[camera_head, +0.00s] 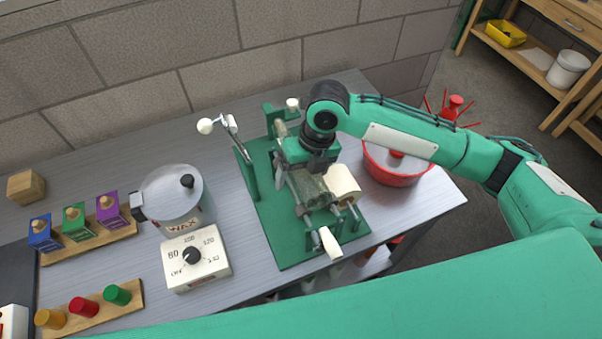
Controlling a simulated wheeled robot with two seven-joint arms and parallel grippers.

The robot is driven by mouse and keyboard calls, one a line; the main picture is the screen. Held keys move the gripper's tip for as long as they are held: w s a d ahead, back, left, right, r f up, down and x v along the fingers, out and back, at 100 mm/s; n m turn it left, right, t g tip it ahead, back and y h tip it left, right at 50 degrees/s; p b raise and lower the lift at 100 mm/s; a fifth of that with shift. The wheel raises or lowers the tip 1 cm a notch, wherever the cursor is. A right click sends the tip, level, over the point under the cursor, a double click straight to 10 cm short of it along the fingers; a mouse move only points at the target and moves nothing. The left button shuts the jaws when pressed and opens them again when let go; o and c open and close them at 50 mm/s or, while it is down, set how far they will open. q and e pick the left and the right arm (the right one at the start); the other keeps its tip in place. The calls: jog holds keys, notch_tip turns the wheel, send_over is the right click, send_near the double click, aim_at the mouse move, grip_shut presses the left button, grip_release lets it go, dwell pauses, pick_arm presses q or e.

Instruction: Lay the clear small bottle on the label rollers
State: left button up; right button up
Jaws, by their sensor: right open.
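The clear small bottle (311,189) looks like the see-through, greenish-grey body lying on its side on the label rollers, just below my right gripper. The label rollers are part of a green labelling machine (271,225) on the bench, with a cream label roll (342,184) right beside the bottle. My right gripper (307,187) reaches down over the machine from the right and is open around or just above the bottle. Its fingers and wrist hide part of the bottle, so I cannot tell whether they touch it. My left gripper is not in view.
A wax pot (181,205) and its dial box (197,258) stand left of the machine. A red lidded pot (392,168) stands close on its right. Wooden racks with coloured boxes (76,222) and coloured corks (85,307) lie far left. A stone wall runs behind.

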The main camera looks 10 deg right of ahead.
jog(key=b+v, duration=0.2)
jog(key=v, duration=1.1)
jog(key=shift+r, duration=0.4)
